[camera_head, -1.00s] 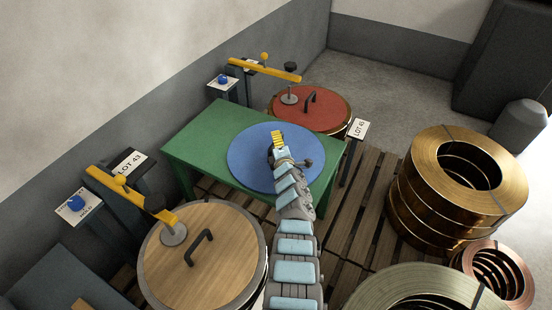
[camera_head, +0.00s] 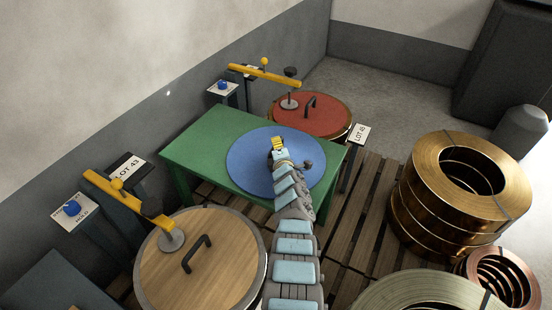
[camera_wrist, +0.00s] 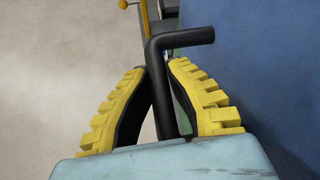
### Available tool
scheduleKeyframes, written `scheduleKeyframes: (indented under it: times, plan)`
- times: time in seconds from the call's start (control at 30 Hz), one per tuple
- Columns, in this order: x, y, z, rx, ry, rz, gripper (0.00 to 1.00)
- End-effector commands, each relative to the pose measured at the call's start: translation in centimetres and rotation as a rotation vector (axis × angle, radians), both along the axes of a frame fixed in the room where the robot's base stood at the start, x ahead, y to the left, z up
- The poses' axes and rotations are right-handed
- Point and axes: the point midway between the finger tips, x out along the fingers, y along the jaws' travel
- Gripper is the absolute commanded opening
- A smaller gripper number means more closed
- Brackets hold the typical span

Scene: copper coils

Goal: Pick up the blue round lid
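The blue round lid (camera_head: 245,166) is a wide flat disc over the green table in the head view, partly covered by my arm. It fills the right side of the wrist view (camera_wrist: 265,70). I cannot tell whether it rests on the table or is slightly raised. Its black bent handle (camera_wrist: 185,38) passes between my yellow ridged fingers in the wrist view. My gripper (camera_wrist: 160,70) is shut on this handle, with a finger on either side. In the head view, my gripper (camera_head: 278,146) is over the lid's middle.
The green table (camera_head: 195,148) stands against the wall. A wooden lid (camera_head: 225,265) with a yellow clamp arm (camera_head: 125,200) is in front; a red lid (camera_head: 330,112) with another clamp arm (camera_head: 265,74) is behind. Copper coils (camera_head: 440,215) stand at right on and beside slatted pallets.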

Motion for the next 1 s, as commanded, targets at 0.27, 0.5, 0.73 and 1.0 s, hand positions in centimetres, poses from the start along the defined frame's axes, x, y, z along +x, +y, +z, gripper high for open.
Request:
scheduleKeyframes:
  times: [0.27,0.5,0.73,1.0]
  plan:
    - [0.0,0.0,0.0,0.0,0.0,0.0,0.0]
    - [0.0,0.0,1.5,-0.001,-0.001,0.0,0.0]
    - [-0.2,0.0,4.3,0.0,-0.003,0.0,0.0]
    - [-1.8,0.4,6.3,0.002,-0.004,0.001,0.0]
